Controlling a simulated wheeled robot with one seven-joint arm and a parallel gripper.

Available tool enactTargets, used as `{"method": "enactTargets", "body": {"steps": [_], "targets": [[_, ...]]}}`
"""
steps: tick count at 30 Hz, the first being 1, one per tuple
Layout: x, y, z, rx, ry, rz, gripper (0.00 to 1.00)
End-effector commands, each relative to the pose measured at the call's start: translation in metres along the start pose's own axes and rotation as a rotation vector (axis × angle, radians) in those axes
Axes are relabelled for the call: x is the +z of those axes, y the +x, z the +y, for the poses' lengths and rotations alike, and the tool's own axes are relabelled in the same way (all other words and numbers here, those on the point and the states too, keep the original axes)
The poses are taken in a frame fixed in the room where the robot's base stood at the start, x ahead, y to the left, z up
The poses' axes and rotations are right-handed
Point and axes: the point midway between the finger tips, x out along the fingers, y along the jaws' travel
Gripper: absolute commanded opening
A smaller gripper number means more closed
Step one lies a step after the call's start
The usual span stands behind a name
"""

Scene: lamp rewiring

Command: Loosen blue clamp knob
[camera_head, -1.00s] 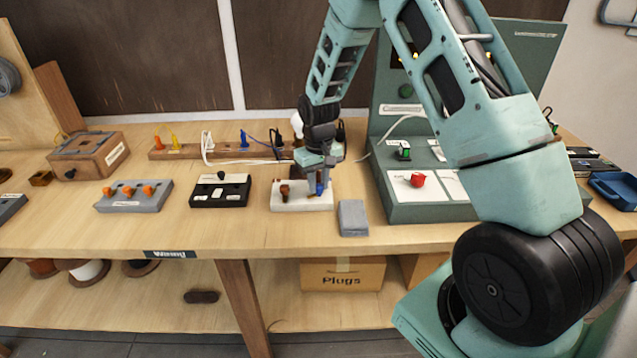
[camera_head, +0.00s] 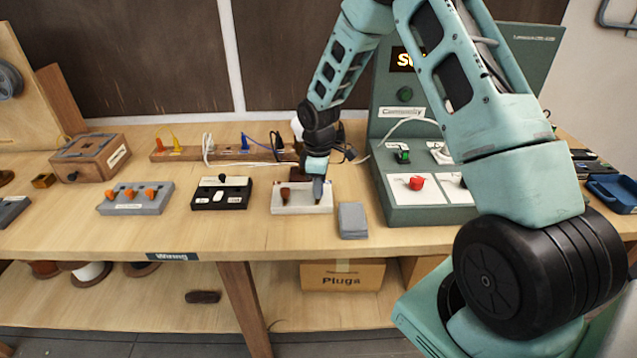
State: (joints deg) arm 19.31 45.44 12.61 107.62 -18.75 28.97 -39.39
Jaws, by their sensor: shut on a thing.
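A white clamp block (camera_head: 300,209) lies on the workbench just left of centre, with a brown knob (camera_head: 285,193) upright on its left part. My gripper (camera_head: 318,194) points down at the block's right part, its narrow fingers shut at the blue clamp knob's place. The blue knob itself is hidden by the fingers.
A grey block (camera_head: 352,221) lies just right of the clamp block. A black switch box (camera_head: 220,195) stands to the left, and a green test panel (camera_head: 430,213) with a red knob stands to the right. A cable rack (camera_head: 180,154) is behind.

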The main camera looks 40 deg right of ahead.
Motion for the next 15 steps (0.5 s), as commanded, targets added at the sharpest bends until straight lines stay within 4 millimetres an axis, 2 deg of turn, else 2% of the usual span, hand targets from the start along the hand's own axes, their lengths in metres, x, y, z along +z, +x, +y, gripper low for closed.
{"method": "enactTargets", "body": {"steps": [6, 15], "targets": [[-0.0006, -0.0024, 0.0017, 0.004, -0.116, 0.003, 0.00], [-0.0009, -0.0016, 0.0016, 0.004, -0.191, 0.003, 0.00]]}}
